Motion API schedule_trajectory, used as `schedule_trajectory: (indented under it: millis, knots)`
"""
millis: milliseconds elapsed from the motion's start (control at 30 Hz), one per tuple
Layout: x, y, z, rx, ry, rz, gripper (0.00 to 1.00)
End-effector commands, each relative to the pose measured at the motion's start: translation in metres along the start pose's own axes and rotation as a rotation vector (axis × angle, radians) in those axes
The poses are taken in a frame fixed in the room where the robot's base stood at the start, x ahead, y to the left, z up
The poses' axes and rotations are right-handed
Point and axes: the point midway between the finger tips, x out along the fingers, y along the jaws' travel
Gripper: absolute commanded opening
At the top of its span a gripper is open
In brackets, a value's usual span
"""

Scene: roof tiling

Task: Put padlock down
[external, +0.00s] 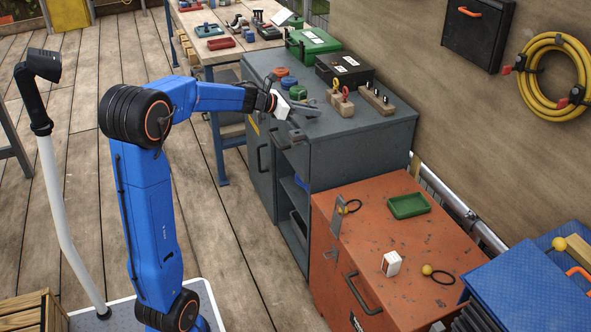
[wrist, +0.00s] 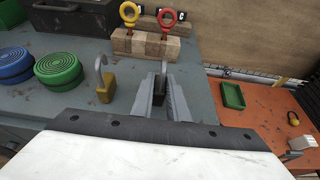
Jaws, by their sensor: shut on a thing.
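My gripper (wrist: 161,96) is shut on a dark padlock (wrist: 160,99), whose grey shackle sticks up between the fingertips. Most of its body is hidden by the fingers. In the external view my gripper (external: 300,109) is over the top of the grey cabinet (external: 345,127); the held padlock is too small to make out there. I cannot tell whether the held padlock touches the cabinet top. A second padlock, brass with a grey shackle (wrist: 106,87), stands on the cabinet top just left of my fingers in the wrist view.
Green (wrist: 58,68) and blue (wrist: 14,65) round tins stand left of the brass padlock. A wooden block (wrist: 150,46) with red and yellow eye bolts is behind my gripper. A lower orange cabinet (external: 372,245) holds a green tray (external: 408,206) and has free room.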

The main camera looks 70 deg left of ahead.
Motion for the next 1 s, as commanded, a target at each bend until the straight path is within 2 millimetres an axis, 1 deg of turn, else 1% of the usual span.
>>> schedule_trajectory:
  millis: [33, 300, 400, 533, 700, 767, 833, 867, 967, 1000]
  knots:
    - [-0.003, 0.000, 0.008, 0.002, -0.003, 0.001, 0.00]
    - [-0.022, 0.000, 0.053, 0.003, -0.004, 0.002, 0.00]
    - [-0.028, 0.000, 0.067, 0.002, -0.003, 0.002, 0.00]
    - [-0.033, 0.000, 0.079, 0.001, -0.002, 0.000, 0.00]
    - [-0.035, -0.001, 0.085, 0.000, -0.001, -0.002, 0.00]
    - [-0.032, -0.003, 0.084, 0.003, 0.000, -0.011, 0.00]
    - [-0.025, -0.010, 0.081, 0.012, 0.001, -0.036, 0.00]
    - [-0.021, -0.015, 0.080, 0.020, 0.001, -0.053, 0.00]
    - [-0.001, -0.038, 0.072, 0.051, 0.001, -0.135, 0.00]
    - [0.008, -0.050, 0.068, 0.068, 0.001, -0.178, 0.00]
